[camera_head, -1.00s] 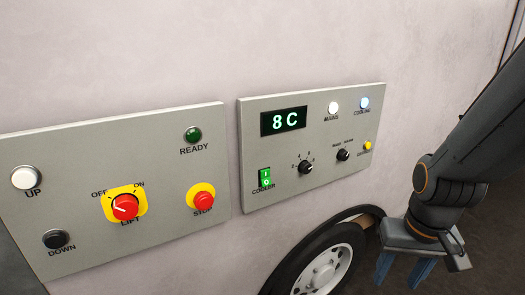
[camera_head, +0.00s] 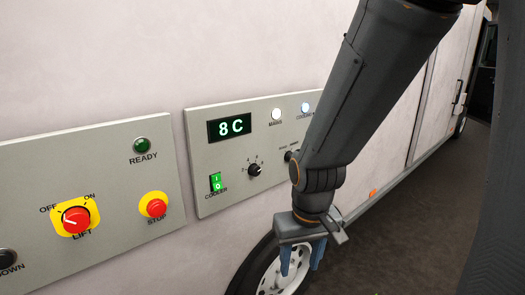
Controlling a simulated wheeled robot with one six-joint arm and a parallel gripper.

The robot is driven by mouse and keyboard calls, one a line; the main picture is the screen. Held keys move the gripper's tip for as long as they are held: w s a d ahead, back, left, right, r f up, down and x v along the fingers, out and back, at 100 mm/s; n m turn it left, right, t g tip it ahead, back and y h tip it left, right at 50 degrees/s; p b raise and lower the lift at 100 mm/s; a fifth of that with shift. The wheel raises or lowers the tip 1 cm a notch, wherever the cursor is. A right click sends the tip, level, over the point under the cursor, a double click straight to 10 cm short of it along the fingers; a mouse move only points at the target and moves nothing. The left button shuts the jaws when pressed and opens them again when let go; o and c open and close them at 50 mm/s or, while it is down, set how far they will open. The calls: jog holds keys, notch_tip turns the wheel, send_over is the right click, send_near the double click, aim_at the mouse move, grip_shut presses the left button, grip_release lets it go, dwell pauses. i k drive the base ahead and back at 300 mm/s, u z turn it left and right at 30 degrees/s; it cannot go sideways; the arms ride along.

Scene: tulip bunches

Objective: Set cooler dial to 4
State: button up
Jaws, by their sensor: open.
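The cooler panel (camera_head: 215,152) is a grey plate on the pale vehicle side. The cooler dial (camera_head: 254,170) is a small black knob with tiny marks around it; its exact setting is too small to read. Above it, the display (camera_head: 230,126) reads 8 C in green. A green cooler switch (camera_head: 215,182) sits left of the dial. My gripper (camera_head: 301,262) hangs pointing down, right of and below the dial, apart from the panel. Its two blue fingers are spread and empty. My arm hides the right part of the panel.
A second panel at left carries a red lift switch (camera_head: 76,219), a red stop button (camera_head: 156,206) and a green ready lamp (camera_head: 142,145). A wheel (camera_head: 268,275) is behind and below my gripper. Dark open floor (camera_head: 395,235) lies to the right.

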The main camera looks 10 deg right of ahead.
aim_at(255, 171)
jog(key=u, duration=1.6)
jog(key=k, duration=0.35)
jog(key=z, duration=0.25)
